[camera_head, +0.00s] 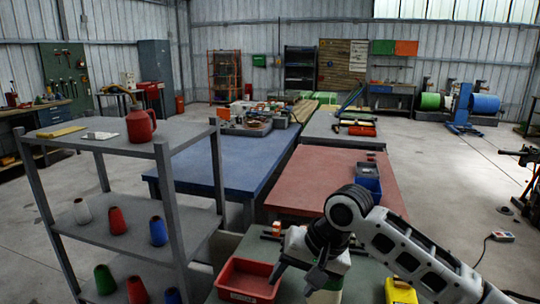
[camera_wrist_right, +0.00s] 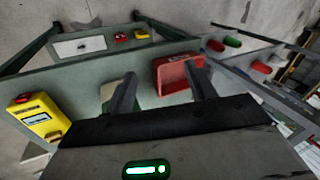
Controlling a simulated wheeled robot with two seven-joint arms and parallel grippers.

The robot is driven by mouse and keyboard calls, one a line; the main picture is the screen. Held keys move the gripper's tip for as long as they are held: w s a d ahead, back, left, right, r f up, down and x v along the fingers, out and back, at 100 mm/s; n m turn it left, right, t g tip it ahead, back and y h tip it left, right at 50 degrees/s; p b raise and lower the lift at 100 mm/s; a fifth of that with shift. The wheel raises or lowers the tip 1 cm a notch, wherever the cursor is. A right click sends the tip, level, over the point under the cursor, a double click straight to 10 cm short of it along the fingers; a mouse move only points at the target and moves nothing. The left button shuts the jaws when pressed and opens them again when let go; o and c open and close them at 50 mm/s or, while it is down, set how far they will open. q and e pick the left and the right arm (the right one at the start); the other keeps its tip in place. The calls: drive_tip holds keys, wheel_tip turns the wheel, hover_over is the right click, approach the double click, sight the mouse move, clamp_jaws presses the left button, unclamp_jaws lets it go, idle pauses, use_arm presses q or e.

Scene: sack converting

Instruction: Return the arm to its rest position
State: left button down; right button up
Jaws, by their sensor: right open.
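My right arm reaches in from the lower right of the head view. My right gripper (camera_head: 296,276) points down over the grey-green table, just right of the red bin (camera_head: 248,280). Its two fingers are apart, and I see nothing held between them. In the right wrist view the fingers of the gripper (camera_wrist_right: 161,92) are also spread, with the red bin (camera_wrist_right: 172,76) beyond them. A pale piece at the left finger is partly hidden, and I cannot tell what it is. My left gripper is not in view.
A yellow device (camera_head: 400,291) lies on the table by my right forearm; it also shows in the wrist view (camera_wrist_right: 38,118). A grey shelf (camera_head: 100,200) with coloured cones and a red jug (camera_head: 140,125) stands left. A red-topped table (camera_head: 325,180) holds a blue bin (camera_head: 368,182).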

drive_tip(key=s+a+f+n+t+y, duration=0.1)
drive_tip(key=s+f+t+y, duration=0.35)
drive_tip(key=f, duration=1.15)
drive_tip(key=s+d+f+n+t+h, duration=0.1)
drive_tip(key=s+d+f+t+h, duration=0.1)
drive_tip(key=s+d, duration=0.4)
drive_tip(key=s+d+f+n+t+h, duration=0.1)
drive_tip(key=s+d+f+h, duration=0.3)
drive_tip(key=s, duration=0.6)
wheel_tip(320, 180, down, 2)
drive_tip(key=shift+s+d+t, duration=0.25)
drive_tip(key=shift+d+t, duration=0.1)
drive_tip(key=shift+d, duration=0.65)
